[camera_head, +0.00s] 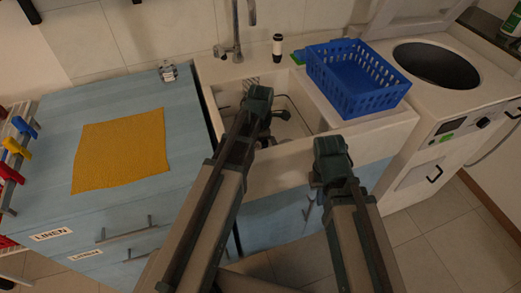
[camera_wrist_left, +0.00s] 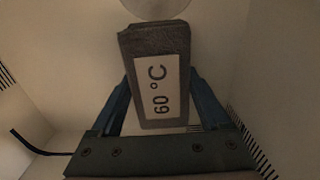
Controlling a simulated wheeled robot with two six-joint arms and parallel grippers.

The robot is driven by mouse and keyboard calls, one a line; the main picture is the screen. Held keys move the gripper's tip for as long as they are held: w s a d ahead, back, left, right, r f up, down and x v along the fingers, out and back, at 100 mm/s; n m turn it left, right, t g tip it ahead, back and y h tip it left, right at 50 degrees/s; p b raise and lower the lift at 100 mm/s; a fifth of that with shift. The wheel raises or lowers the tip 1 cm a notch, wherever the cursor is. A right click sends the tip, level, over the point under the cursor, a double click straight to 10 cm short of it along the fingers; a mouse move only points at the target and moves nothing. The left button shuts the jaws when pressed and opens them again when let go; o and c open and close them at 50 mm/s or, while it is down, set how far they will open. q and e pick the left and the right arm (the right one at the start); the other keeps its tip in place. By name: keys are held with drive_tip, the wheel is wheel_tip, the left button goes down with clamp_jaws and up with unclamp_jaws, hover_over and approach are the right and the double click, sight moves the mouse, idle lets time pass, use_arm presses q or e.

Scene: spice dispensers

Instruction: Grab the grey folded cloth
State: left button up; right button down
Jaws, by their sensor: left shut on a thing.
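In the left wrist view, a grey folded cloth (camera_wrist_left: 149,40) with a white label reading "60 °C" stands between the two blue fingers of my left gripper (camera_wrist_left: 163,85). The fingers press on its sides, and the gripper is shut on it. In the head view, my left gripper (camera_head: 268,125) reaches down into the white sink (camera_head: 232,95); the cloth cannot be made out there. My right gripper (camera_head: 331,160) is over the sink's front edge, and its fingers cannot be made out clearly.
A blue basket (camera_head: 355,80) stands on the right of the sink. A yellow cloth (camera_head: 122,150) lies on the blue counter (camera_head: 60,120) at left. A faucet (camera_head: 236,30) and a dark bottle (camera_head: 277,47) stand behind the sink. A round-opening machine (camera_head: 405,105) is at right.

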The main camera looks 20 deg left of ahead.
use_arm(q)
wheel_tip(320, 180, up, 10)
drive_tip(key=p, duration=1)
